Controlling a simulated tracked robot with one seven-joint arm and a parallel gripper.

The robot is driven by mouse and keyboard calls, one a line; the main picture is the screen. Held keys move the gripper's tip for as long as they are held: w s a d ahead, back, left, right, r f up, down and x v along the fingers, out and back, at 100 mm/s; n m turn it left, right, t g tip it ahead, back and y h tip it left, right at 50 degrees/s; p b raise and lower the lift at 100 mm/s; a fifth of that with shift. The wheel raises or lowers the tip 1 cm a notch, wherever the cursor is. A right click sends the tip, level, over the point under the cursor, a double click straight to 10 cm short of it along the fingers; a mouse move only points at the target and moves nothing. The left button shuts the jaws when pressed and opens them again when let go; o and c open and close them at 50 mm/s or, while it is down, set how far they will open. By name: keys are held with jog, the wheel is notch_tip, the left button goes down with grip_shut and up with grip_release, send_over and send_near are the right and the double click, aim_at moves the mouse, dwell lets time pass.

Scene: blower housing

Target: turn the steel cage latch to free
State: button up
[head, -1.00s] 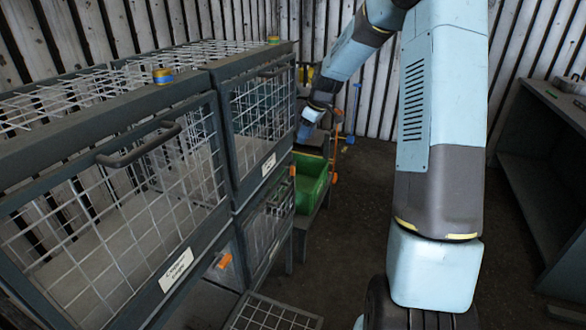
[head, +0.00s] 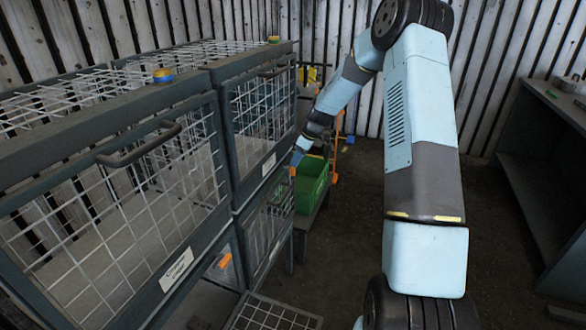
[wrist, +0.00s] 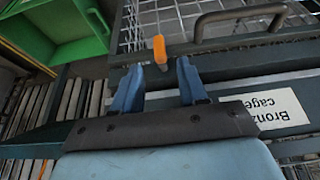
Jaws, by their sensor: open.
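My gripper (head: 297,157) is at the front right edge of the far wire cages in the head view. In the wrist view its two blue fingers (wrist: 159,66) are apart, with nothing held. An upright orange latch tab (wrist: 159,49) lies in line with the gap, just beyond the fingertips; contact cannot be told. It also shows in the head view (head: 292,171), partly hidden. A label (wrist: 272,108) beside it reads "Bronz… cage", cut off. No label readable as steel shows, so which cage this latch belongs to is unclear.
Another orange latch (head: 225,261) is on a lower cage. A near upper cage (head: 203,247) has a dark handle (head: 140,146). A green crate (head: 311,183) stands close beyond my gripper.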

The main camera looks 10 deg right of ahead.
jog(key=shift+x, duration=2.85)
jog(key=shift+c, duration=0.4)
grip_shut()
